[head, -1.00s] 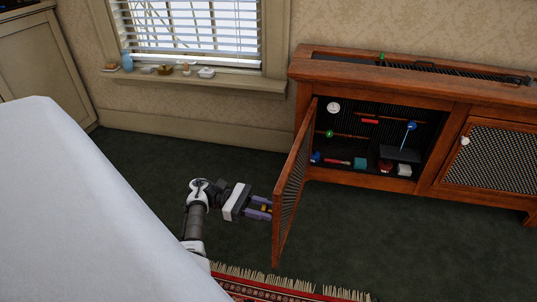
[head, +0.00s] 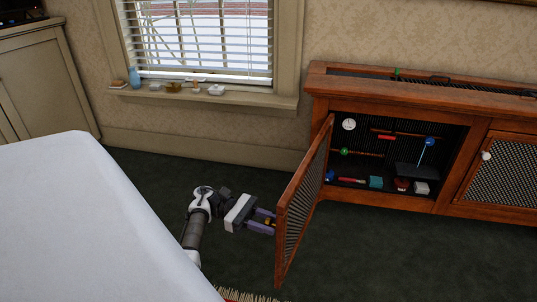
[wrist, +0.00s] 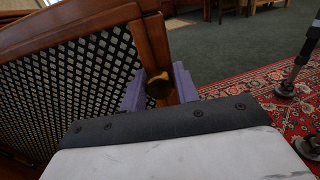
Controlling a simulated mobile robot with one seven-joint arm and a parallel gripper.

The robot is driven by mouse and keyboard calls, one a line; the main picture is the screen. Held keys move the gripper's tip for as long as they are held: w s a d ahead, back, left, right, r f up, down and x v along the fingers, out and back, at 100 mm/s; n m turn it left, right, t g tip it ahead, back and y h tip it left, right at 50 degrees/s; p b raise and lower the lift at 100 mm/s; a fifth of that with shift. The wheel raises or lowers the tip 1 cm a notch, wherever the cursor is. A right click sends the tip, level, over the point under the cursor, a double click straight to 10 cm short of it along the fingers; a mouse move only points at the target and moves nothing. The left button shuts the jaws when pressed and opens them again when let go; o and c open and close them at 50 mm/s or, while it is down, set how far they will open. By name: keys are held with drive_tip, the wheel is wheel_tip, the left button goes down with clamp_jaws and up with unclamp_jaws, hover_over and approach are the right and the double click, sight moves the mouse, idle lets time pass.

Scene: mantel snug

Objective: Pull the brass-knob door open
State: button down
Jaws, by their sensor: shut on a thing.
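The brass-knob door (head: 303,206) is a wooden frame with a lattice panel. It stands wide open on the left side of the wooden cabinet (head: 333,91), swung out into the room. My gripper (head: 267,221) is at the door's outer face near its free edge, with purple fingers shut on the brass knob (wrist: 158,87). In the wrist view the knob sits between the fingers, against the door's wooden stile. The lattice fills the left of that view.
The open compartment holds several small items, among them a teal block (head: 376,182) and a white block (head: 421,188). A second lattice door with a white knob (head: 486,156) is closed at right. A white-covered surface (head: 90,220) fills the left foreground. A red patterned rug (wrist: 250,95) lies nearby.

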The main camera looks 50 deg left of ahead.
drive_tip(key=shift+w+r, duration=0.15)
drive_tip(key=c, duration=1.1)
unclamp_jaws()
drive_tip(key=shift+c, duration=0.2)
drive_tip(key=shift+a, duration=0.15)
